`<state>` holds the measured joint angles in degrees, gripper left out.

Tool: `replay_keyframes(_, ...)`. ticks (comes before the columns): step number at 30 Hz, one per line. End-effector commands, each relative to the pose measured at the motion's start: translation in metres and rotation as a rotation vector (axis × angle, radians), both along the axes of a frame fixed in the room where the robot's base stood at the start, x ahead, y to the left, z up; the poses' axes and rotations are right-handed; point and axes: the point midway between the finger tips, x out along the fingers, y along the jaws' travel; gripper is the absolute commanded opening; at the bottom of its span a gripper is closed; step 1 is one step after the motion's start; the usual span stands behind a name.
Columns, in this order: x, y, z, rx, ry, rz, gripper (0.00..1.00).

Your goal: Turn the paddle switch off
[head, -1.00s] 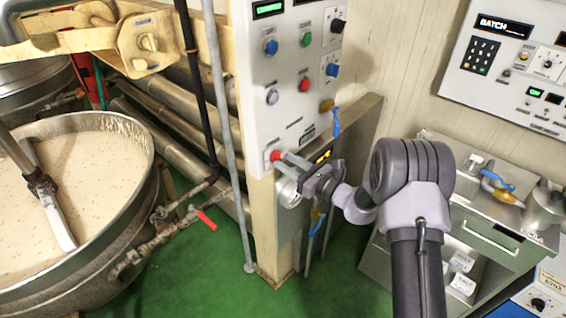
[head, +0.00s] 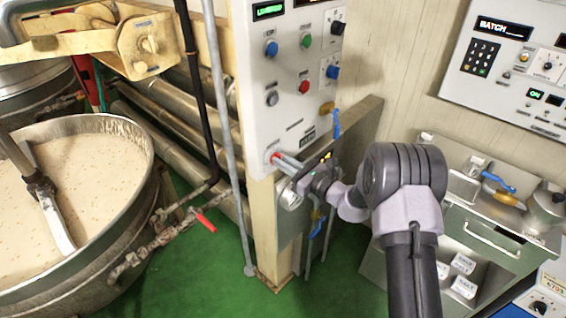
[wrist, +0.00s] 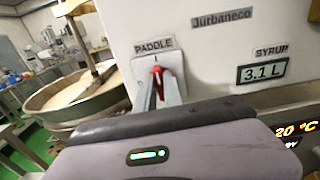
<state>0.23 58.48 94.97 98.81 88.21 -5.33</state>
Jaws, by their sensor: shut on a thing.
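The paddle switch (wrist: 156,70) is a small red lever on a white plate labelled PADDLE, shown in the wrist view. Its red tip also shows in the head view (head: 275,156), low on the white control panel (head: 258,110). My gripper (wrist: 158,84) has its two fingers closed on the red lever, one on each side. In the head view my gripper (head: 279,159) reaches the panel's lower left corner from the right. The fingers partly cover the lever, so its exact tilt is hard to tell.
A large kettle (head: 142,195) of pale mixture stands at the left. A grey pole (head: 222,120) stands close beside the panel's left edge. A metal cabinet (head: 470,222) stands at the right.

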Motion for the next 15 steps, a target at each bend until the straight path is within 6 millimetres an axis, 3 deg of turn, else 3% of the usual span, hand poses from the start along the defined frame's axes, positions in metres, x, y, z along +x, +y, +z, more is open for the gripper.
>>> replay_keyframes(15,-0.0013,0.0010,-0.0060,-0.222,-0.288,0.000,0.00)
